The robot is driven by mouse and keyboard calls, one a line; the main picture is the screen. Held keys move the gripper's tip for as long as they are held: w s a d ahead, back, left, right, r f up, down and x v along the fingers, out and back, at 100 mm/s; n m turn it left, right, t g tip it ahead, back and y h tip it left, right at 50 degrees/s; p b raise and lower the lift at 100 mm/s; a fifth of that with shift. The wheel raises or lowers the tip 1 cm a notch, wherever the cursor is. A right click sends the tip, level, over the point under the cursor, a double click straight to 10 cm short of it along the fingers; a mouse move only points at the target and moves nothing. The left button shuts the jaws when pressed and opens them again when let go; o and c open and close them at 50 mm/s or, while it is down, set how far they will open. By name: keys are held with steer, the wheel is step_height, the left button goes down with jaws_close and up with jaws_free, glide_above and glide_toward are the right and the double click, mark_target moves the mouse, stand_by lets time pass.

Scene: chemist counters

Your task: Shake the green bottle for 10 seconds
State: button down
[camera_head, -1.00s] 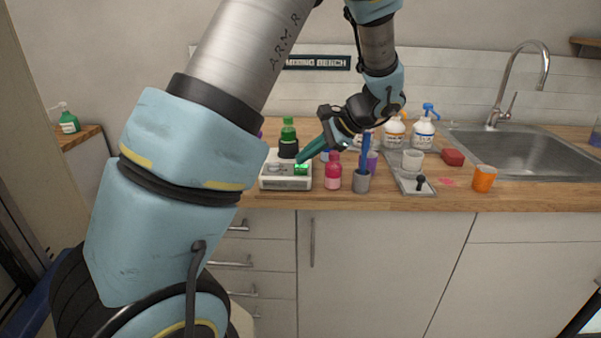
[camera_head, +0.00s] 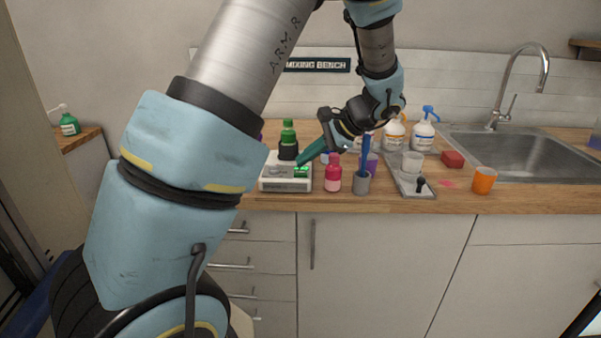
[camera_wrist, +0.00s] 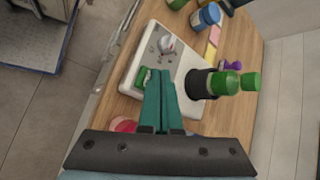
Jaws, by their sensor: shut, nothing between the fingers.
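The green bottle (camera_head: 288,133) stands in a black cup holder (camera_head: 288,151) on a white mixer (camera_head: 286,185) at the left of the bench. In the wrist view the bottle (camera_wrist: 236,82) sticks out of the black holder (camera_wrist: 197,84). My gripper (camera_head: 301,161) is shut and empty, its teal fingers pointing down at the mixer's front right. In the wrist view the gripper fingertips (camera_wrist: 159,74) are beside a green button (camera_wrist: 142,78) on the mixer. I cannot tell whether they touch it.
A pink bottle (camera_head: 333,178) stands just right of the mixer, then a grey cup (camera_head: 361,184) with blue tools. White pump bottles (camera_head: 423,134), a grey tray (camera_head: 418,190), a red block (camera_head: 452,158) and an orange cup (camera_head: 483,181) stand further right, before the sink (camera_head: 540,155).

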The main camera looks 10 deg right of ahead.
steer(key=shift+f, duration=0.1)
stand_by(0.7)
steer(key=shift+f, duration=0.3)
